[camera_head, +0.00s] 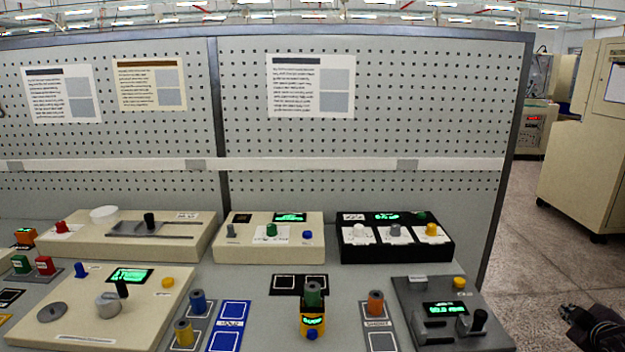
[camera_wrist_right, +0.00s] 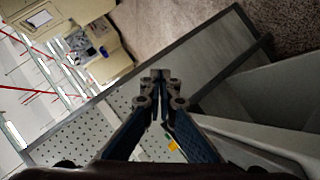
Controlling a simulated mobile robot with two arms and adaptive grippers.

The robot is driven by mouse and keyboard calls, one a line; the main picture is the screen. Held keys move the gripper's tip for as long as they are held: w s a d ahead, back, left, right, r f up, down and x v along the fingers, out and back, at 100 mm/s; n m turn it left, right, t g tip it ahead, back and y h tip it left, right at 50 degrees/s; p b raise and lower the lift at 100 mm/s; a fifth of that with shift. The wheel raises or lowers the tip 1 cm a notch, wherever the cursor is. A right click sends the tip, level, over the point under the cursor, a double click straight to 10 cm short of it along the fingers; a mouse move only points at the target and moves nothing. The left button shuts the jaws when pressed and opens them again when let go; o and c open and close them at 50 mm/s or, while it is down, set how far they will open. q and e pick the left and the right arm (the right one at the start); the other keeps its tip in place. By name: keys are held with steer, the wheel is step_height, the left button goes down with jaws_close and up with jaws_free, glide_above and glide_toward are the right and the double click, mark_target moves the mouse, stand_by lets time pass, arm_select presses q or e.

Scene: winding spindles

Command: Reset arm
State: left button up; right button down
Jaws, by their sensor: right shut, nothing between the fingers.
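My right gripper (camera_head: 575,318) is at the lower right edge of the head view, out over the floor to the right of the bench. In the right wrist view its two dark fingers (camera_wrist_right: 160,88) meet at the tips, shut with nothing between them. My left gripper does not show in either view. The bench (camera_head: 255,320) carries several control boxes and spindles, all apart from the right gripper. A green spindle (camera_head: 313,293) stands on a yellow-and-black device near the front. An orange one (camera_head: 375,302) stands right of it, and a blue one (camera_head: 198,301) stands left.
A black box with knobs (camera_head: 395,250) and a dark grey panel (camera_head: 410,300) sit at the bench's right. A pegboard (camera_head: 390,120) stands behind. A beige cabinet (camera_head: 585,160) stands at the far right. The floor (camera_head: 540,255) beside the bench is clear.

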steer(key=w+a+r+t, duration=0.2)
steer(key=r+t, duration=0.1)
steer(key=r, duration=0.3)
steer(key=w+a+r+t, duration=0.1)
steer(key=w+r+t, duration=0.15)
steer(key=r, duration=0.35)
steer(key=s+a+f+m+g, duration=0.1)
steer(key=s+f+g, duration=0.15)
steer(key=f, duration=1.25)
steer(key=s+a+f+m+g, duration=0.15)
steer(key=s+f, duration=0.25)
steer(key=f, duration=1)
steer(key=s+a+f+m+g+y, duration=0.1)
steer(key=s+a+f+g, duration=0.25)
steer(key=s+f, duration=0.75)
steer(key=s+a+f+g+y, duration=0.15)
steer(key=s+a+f, duration=0.45)
steer(key=f, duration=0.9)
steer(key=s+a+f+g, duration=0.2)
steer(key=s+a+f, duration=0.3)
steer(key=s, duration=0.7)
steer(key=s+a+f+g+y, duration=0.1)
steer(key=s+a+f+g, duration=0.2)
steer(key=s+a+f, duration=0.3)
steer(key=s+a+f+m+g+y, duration=0.1)
steer(key=s+a+f+g, duration=0.1)
steer(key=s+a+f, duration=0.4)
steer(key=s+a, duration=0.5)
steer(key=s, duration=0.8)
steer(key=shift+a, duration=0.2)
